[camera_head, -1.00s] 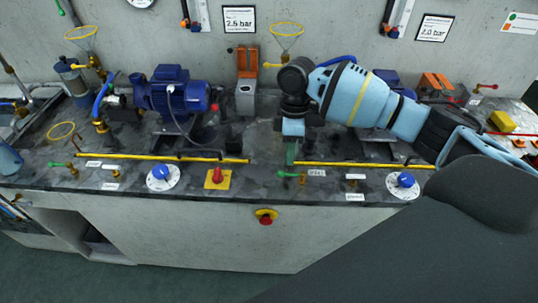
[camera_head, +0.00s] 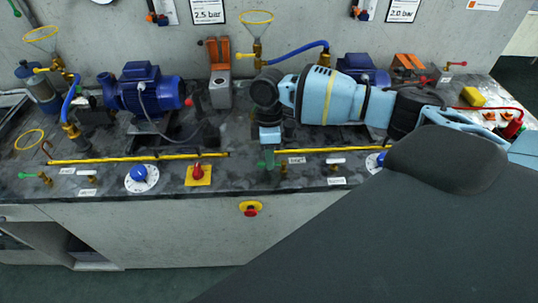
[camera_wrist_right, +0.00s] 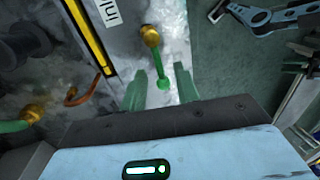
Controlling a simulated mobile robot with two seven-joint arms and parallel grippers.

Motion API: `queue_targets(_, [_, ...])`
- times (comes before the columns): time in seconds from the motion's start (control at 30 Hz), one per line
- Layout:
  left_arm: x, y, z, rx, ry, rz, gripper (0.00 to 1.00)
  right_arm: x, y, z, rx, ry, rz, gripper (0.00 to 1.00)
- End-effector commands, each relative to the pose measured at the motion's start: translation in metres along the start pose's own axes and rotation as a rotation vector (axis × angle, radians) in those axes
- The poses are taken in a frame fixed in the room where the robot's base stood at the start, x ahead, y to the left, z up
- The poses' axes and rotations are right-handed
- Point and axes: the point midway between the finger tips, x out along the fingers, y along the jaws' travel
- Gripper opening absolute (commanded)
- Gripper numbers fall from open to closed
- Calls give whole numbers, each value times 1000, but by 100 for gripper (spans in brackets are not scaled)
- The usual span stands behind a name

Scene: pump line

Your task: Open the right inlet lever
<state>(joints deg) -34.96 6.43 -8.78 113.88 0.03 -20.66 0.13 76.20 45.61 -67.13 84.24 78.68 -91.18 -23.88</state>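The right inlet lever (camera_wrist_right: 160,66) is a green handle with a ball end on a brass valve (camera_wrist_right: 150,36). In the right wrist view it points from the valve toward my gripper. My right gripper (camera_wrist_right: 162,84) is open, with one green finger on each side of the lever's ball end. Gaps show between the lever and both fingers. In the head view my right gripper (camera_head: 268,160) points down at the bench's front, just left of the brass valve (camera_head: 283,169) and its inlet label (camera_head: 297,160). It hides most of the green handle there. My left gripper is out of view.
A yellow bar (camera_head: 325,150) runs along the bench right of the gripper, and it also shows in the wrist view (camera_wrist_right: 90,38). A red knob on a yellow plate (camera_head: 198,174) and a blue dial (camera_head: 140,175) stand to the left. A blue pump (camera_head: 146,90) stands behind.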

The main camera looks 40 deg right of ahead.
Motion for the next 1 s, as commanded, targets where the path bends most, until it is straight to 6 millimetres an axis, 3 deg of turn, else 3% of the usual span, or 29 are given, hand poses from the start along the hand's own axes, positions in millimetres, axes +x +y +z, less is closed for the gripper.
queue_targets(0.33, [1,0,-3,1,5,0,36,4,0,0,0,-1,0,30])
queue_targets(0.57, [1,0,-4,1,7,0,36,4,0,0,0,0,0,0])
queue_targets(1.0, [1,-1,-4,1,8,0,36,3,1,1,-3,-1,0,0])
